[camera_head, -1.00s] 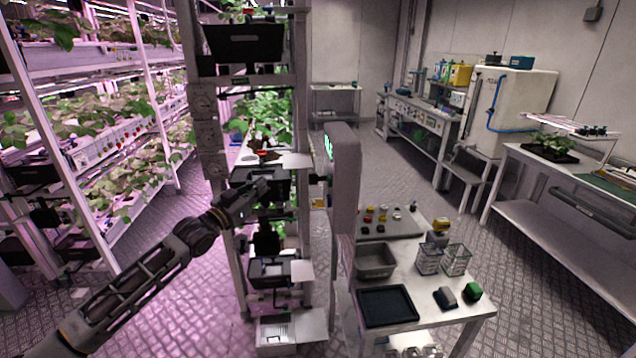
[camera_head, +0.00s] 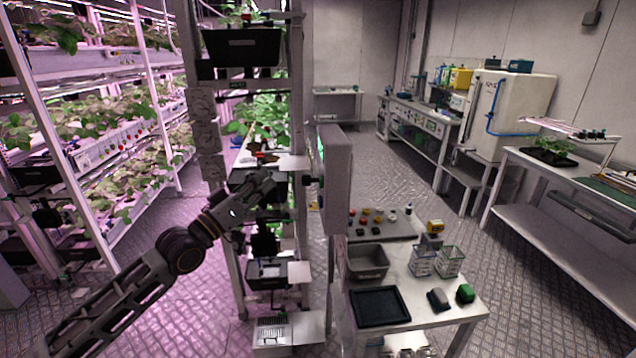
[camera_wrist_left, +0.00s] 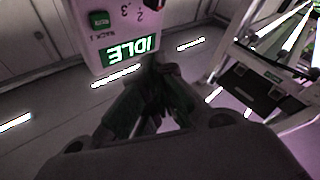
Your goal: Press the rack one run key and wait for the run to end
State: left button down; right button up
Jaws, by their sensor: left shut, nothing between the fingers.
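The control panel, a grey upright box (camera_head: 338,170), stands right of centre in the head view, its face turned to the left and mostly hidden. In the left wrist view the panel (camera_wrist_left: 78,22) appears upside down. Its green-lit display (camera_wrist_left: 131,47) reads IDLE. A green key (camera_wrist_left: 100,18) has a rack 1 label beside it; the numbers 2 and 3 show nearby. My left gripper (camera_head: 272,184) is shut and empty, left of the panel. In the left wrist view its fingers (camera_wrist_left: 157,68) are just below the display, apparently apart from the key. My right gripper is not in view.
A rack tower (camera_head: 240,55) with dark trays stands behind my left gripper. A table (camera_head: 412,290) with a black tray, grey bin and small baskets stands right of the panel. Plant shelves fill the left. The floor aisle (camera_head: 410,175) is clear.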

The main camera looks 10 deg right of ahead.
aim_at(321, 181)
pick_arm(q)
jog(key=shift+n, duration=0.4)
jog(key=shift+d, duration=0.1)
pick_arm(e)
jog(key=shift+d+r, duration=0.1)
pick_arm(q)
jog(key=d+p, duration=0.5)
jog(key=d, duration=0.3)
jog(key=shift+d, duration=0.3)
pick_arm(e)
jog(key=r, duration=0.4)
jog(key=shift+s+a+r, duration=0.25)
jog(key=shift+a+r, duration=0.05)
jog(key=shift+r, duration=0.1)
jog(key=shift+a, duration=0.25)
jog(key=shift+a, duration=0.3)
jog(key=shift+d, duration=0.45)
